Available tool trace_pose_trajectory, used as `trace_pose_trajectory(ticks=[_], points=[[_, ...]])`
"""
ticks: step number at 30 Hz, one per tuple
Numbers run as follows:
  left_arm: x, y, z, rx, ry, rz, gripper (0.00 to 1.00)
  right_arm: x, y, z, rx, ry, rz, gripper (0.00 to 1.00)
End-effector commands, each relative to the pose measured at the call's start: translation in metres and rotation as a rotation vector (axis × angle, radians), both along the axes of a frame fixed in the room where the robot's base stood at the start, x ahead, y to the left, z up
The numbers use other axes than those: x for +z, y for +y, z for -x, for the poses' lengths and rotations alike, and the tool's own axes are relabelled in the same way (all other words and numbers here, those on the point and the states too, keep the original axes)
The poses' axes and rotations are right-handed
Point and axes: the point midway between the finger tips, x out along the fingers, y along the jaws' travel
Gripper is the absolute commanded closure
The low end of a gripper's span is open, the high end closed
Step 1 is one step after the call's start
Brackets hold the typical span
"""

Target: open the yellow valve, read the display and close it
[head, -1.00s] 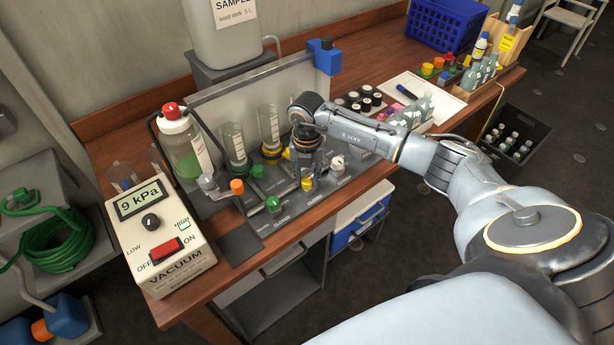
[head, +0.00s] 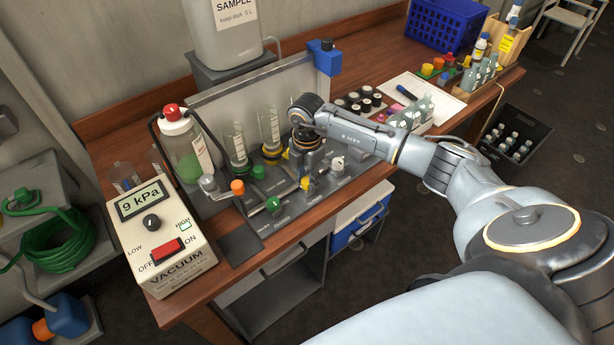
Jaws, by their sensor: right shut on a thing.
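The yellow valve (head: 306,184) is in the row of valves at the front of the grey rack, near the middle of the head view. My right gripper (head: 305,178) points down over it and is shut on it; its fingers hide part of the valve. The display (head: 140,200) on the white vacuum box (head: 165,250) reads 9 kPa. My left gripper is not in view.
A green valve (head: 273,204) and a white valve (head: 338,163) flank the yellow one. Glass cylinders (head: 235,145) and a red-capped bottle (head: 182,145) stand behind. Black-capped vials (head: 365,100) are to the right.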

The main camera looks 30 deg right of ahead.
Motion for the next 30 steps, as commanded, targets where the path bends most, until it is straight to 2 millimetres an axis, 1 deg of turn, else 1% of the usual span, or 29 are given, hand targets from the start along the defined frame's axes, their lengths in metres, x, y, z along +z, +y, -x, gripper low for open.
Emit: trace_pose_trajectory(ticks=[18,24,30], points=[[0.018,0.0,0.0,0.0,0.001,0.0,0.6,0.002,-0.001,0.0,-0.581,0.001,0.001,1.0],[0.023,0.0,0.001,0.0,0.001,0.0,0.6,0.001,-0.001,0.0,-0.737,0.0,0.001,1.0],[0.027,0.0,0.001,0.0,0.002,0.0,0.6,0.001,-0.001,0.0,-0.847,0.0,0.001,1.0]])
